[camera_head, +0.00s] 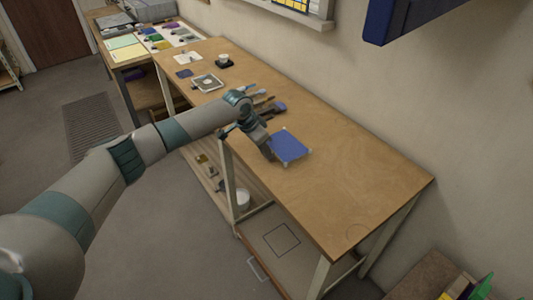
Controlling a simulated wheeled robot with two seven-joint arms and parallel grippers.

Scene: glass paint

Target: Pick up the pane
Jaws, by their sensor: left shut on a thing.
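The pane (291,147) is a flat blue square with pale corners, at the middle of the wooden workbench. My left arm reaches in from the left, and my left gripper (269,153) is at the pane's left edge, pointing down. The gripper is shut on that edge; the fingertips are small and partly hidden by the gripper body. I cannot tell whether the pane is lifted off the bench top. My right gripper is not in view.
The workbench (350,190) is clear on its near right part. Several hand tools (265,104) lie just behind the gripper. A blue wall cabinet (408,18) juts out at upper right.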

